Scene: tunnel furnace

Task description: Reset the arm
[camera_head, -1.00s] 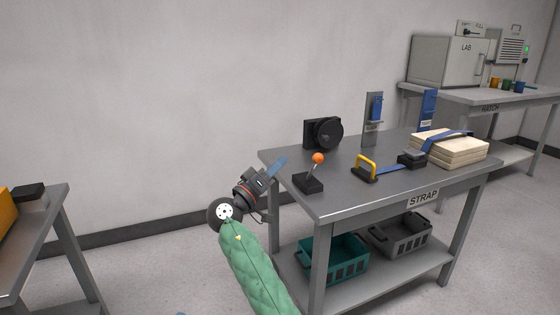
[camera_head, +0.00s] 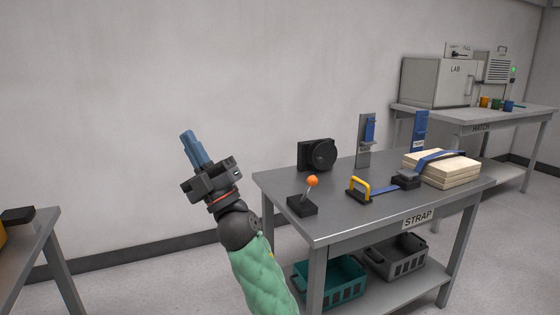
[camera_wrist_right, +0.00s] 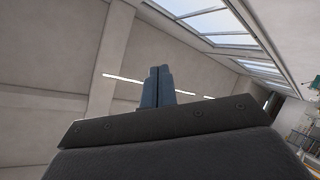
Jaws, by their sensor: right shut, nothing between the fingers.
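My right gripper (camera_head: 190,143) is raised at the left of the STRAP table, apart from it, with its blue fingers pointing up against the bare wall. The fingers are closed together with nothing between them. In the right wrist view the shut fingers (camera_wrist_right: 158,86) point up at the ceiling and skylights. My right arm has a green padded sleeve (camera_head: 260,274). My left gripper does not show.
The STRAP table (camera_head: 325,222) carries an orange-knobbed lever (camera_head: 311,186), a black dial unit (camera_head: 317,155), a yellow-handled tool (camera_head: 359,188) and strapped boards (camera_head: 440,170). Baskets (camera_head: 332,280) stand on its lower shelf. A grey table (camera_head: 40,235) is at left; the LAB bench (camera_head: 480,118) is behind.

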